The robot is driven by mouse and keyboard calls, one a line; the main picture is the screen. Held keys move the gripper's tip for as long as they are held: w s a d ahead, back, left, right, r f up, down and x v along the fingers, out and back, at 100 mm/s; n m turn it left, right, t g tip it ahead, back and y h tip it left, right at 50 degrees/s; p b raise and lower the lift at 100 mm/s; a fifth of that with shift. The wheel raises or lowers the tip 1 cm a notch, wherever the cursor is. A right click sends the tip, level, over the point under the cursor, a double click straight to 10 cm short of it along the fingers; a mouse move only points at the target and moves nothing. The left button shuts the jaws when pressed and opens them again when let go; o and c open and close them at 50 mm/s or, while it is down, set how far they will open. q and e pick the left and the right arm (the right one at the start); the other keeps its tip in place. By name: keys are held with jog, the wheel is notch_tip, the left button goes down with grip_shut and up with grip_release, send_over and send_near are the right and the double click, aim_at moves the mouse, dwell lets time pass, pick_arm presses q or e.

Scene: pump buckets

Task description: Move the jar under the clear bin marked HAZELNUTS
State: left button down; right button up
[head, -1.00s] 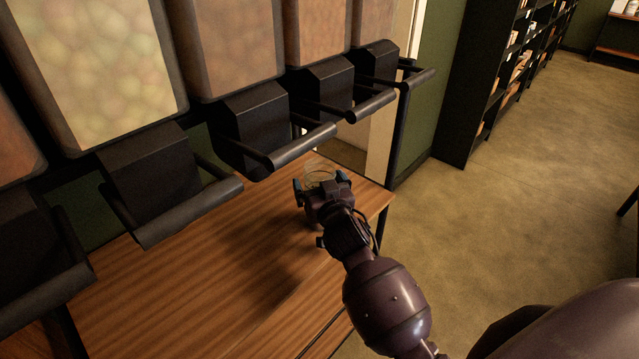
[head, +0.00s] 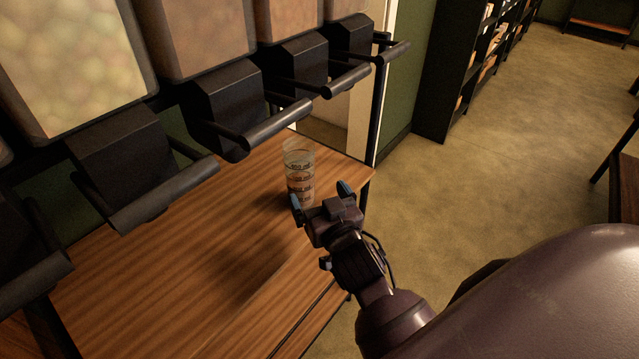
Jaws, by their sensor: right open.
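The jar (head: 298,168) is a clear, tall container with dark measuring marks. It stands upright on the wooden table near its right end, below and in front of the dispensers on the right. My right gripper (head: 321,191) is open, its blue-tipped fingers apart, just in front of the jar and to its lower right. The left fingertip overlaps the jar's lower edge in the picture; I cannot tell whether they touch. Several clear bins, such as the large pale one (head: 70,60), hang in a row above the table. No HAZELNUTS label is readable. My left gripper is out of view.
Black dispenser spouts with protruding handles (head: 265,127) overhang the back of the wooden table (head: 190,255). The table's middle is clear. A black post (head: 381,105) stands at its right end. Open floor and a dark shelf (head: 455,70) lie to the right.

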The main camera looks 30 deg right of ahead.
jog(key=s+f+n+g+y, duration=0.1)
jog(key=s+f+g, duration=0.2)
jog(key=s+f, duration=0.5)
jog(key=s+d+f+n+g+y, duration=0.1)
jog(key=s+f+n+g+y, duration=0.1)
jog(key=s+f, duration=0.6)
notch_tip(320, 180, down, 6)
jog(key=shift+r+g, duration=0.15)
jog(key=shift+g, duration=0.55)
